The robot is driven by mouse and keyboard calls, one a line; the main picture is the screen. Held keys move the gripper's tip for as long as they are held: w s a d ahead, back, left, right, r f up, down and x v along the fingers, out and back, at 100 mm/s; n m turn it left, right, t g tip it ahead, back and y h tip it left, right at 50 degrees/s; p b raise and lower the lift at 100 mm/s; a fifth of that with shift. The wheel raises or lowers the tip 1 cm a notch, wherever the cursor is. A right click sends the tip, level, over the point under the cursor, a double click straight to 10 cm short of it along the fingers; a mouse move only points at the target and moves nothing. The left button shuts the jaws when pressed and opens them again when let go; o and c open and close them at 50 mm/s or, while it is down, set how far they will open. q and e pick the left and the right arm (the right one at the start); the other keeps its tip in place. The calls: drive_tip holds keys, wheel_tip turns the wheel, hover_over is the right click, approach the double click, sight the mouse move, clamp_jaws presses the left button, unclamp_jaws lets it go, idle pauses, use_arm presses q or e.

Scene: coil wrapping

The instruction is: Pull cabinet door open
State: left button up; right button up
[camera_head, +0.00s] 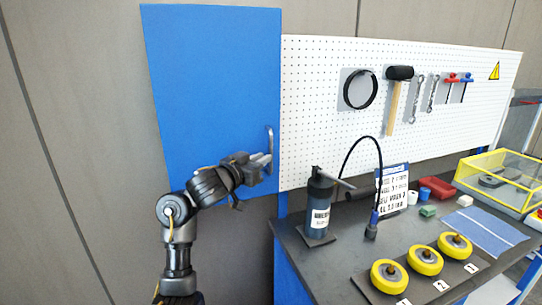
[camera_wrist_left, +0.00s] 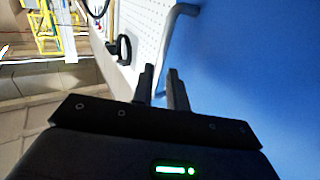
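The cabinet door is a flat blue panel (camera_head: 210,90) left of the white pegboard in the head view; it fills the right side of the left wrist view (camera_wrist_left: 250,70). Its grey bar handle (camera_head: 270,139) stands upright near the door's right edge. The handle also shows in the left wrist view (camera_wrist_left: 170,38), running down between the two dark fingertips. My left gripper (camera_head: 263,161) is at the handle's lower part, its fingers (camera_wrist_left: 160,86) close together on either side of the bar. The exact contact is partly hidden. My right gripper is out of view.
The pegboard (camera_head: 320,110) with hanging tools adjoins the door's right edge. Below it, a dark workbench (camera_head: 330,262) carries a black bottle (camera_head: 319,205), several yellow wheels (camera_head: 423,261) and a yellow-framed case (camera_head: 500,178). A plain grey wall is left of the door.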

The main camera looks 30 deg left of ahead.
sight(271, 153)
use_arm(q)
drive_tip(key=shift+w+d, duration=0.2)
drive_tip(key=shift+w, duration=1.15)
drive_tip(key=shift+w+d, duration=0.15)
drive_tip(key=shift+w, duration=1.2)
clamp_jaws()
